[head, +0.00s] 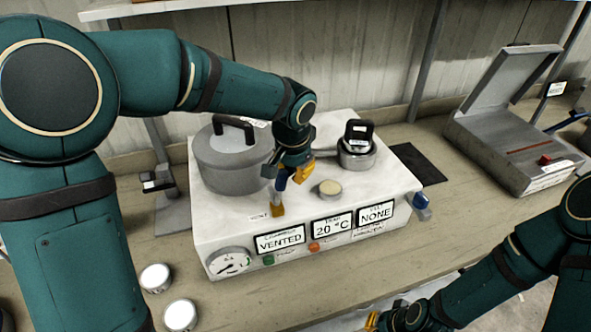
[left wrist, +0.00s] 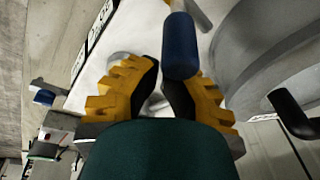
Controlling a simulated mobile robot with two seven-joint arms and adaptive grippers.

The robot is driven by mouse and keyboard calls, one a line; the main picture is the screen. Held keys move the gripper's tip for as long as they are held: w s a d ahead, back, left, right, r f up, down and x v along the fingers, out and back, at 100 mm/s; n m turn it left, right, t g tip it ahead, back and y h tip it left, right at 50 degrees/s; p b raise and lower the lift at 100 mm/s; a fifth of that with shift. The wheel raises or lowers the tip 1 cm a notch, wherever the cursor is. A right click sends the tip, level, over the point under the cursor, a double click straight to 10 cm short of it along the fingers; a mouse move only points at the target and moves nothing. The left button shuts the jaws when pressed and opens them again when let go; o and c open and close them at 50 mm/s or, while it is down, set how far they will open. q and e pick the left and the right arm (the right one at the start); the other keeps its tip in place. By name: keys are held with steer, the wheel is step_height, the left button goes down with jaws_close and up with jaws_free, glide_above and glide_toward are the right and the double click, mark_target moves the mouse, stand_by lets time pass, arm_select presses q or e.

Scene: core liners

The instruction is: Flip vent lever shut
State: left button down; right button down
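The vent lever has a blue handle (head: 282,179), standing up from the white machine top (head: 235,215). In the left wrist view the blue handle (left wrist: 180,48) lies at the fingertips, overlapping the gap between them. My left gripper (head: 291,191) is at the lever, with its yellow fingers apart; it also shows in the left wrist view (left wrist: 168,82). I cannot tell whether a finger touches the handle. The chamber display (head: 280,240) reads VENTED. My right gripper (head: 372,321) is at the bottom edge, mostly out of frame.
A grey lidded pot (head: 230,165) stands left of my left gripper on the machine. A small round port (head: 330,188) and a black-handled canister (head: 357,150) stand to its right. Two round tins (head: 180,315) lie on the bench. An open-lidded grey box (head: 510,145) stands at right.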

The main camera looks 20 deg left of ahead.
arm_select(q)
steer(key=shift+s+a+r+t+h+b, duration=0.45)
steer(key=shift+s+a+h, duration=0.1)
steer(key=shift+a, duration=0.2)
steer(key=shift+r, duration=0.1)
